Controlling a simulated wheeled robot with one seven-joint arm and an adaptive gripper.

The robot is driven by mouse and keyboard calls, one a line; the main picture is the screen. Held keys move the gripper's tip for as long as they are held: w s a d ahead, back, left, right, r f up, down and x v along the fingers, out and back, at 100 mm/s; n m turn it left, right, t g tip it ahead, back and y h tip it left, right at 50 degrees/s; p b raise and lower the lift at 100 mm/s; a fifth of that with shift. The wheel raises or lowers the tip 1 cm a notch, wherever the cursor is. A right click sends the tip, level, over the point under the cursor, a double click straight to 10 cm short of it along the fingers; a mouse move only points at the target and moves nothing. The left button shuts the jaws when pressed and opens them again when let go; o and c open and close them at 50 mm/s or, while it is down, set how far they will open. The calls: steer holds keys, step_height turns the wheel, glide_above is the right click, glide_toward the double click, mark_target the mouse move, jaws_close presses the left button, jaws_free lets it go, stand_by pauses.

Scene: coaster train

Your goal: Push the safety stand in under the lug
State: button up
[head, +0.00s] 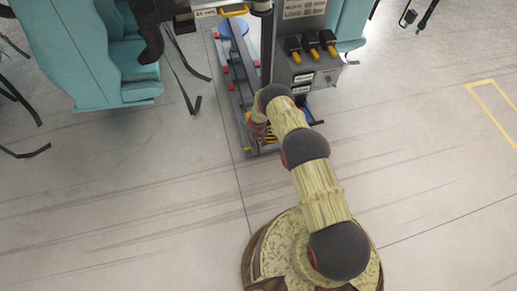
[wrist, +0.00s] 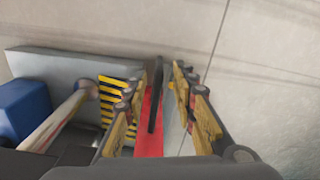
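A low grey frame (head: 243,128) with red and blue parts lies on the floor at top centre of the head view. I cannot tell for sure which part is the safety stand; the lug is not clearly seen. My gripper, at the frame's near end, is mostly hidden by my arm in the head view. In the wrist view my gripper (wrist: 156,88) is open, its two yellow-padded fingers apart. A thin dark upright bar (wrist: 157,100) and a red strip (wrist: 144,108) show between them. A yellow-and-black striped plate (wrist: 108,88) is close to the left finger.
A blue block (wrist: 24,108) and a grey plate (wrist: 60,62) lie left in the wrist view. Teal seats (head: 80,60) hang at upper left with dark straps. A grey box with yellow-tipped dark handles (head: 310,43) stands right of the frame.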

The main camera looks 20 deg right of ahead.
steer(key=shift+r, duration=3.2)
